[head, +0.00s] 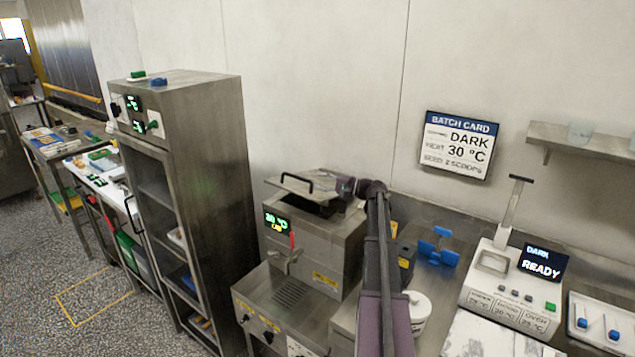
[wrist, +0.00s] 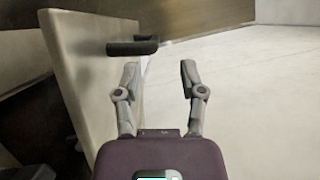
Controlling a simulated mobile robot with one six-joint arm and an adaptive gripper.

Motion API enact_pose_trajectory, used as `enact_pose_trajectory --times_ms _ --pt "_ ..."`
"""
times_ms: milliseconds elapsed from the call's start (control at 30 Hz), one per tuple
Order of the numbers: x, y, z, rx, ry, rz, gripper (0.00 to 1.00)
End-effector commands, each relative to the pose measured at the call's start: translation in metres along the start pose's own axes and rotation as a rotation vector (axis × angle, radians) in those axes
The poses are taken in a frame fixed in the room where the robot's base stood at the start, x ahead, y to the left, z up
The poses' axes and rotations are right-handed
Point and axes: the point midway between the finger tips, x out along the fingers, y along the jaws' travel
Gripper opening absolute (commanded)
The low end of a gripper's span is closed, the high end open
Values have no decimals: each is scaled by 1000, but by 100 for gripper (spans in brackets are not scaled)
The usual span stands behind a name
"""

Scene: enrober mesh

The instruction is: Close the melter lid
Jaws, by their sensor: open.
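The melter (head: 313,252) is a steel box with a green-lit display and a tap on its front. Its lid (head: 284,187) is raised and tilted, with a dark gap showing below it on the right. The lid has a black bar handle (head: 297,181). In the wrist view the lid (wrist: 80,75) stands as a pale panel at the left, with the black handle (wrist: 132,47) projecting from it. My gripper (wrist: 160,75) is open and empty, apart from the handle. In the head view it is at the lid's right side, partly hidden by my wrist.
A tall steel cabinet (head: 215,150) stands left of the melter. To the right are a blue object (head: 437,248), a white tub (head: 417,308) and a white dispenser unit (head: 510,290). The wall (head: 340,90) is close behind the melter.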

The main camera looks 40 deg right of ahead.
Motion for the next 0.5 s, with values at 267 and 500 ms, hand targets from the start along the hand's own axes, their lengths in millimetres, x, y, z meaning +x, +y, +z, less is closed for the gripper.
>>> enact_pose_trajectory --times_ms 267,500 --pt "-14 -1 0 0 0 0 52" --pt "-23 -1 0 0 0 0 52"
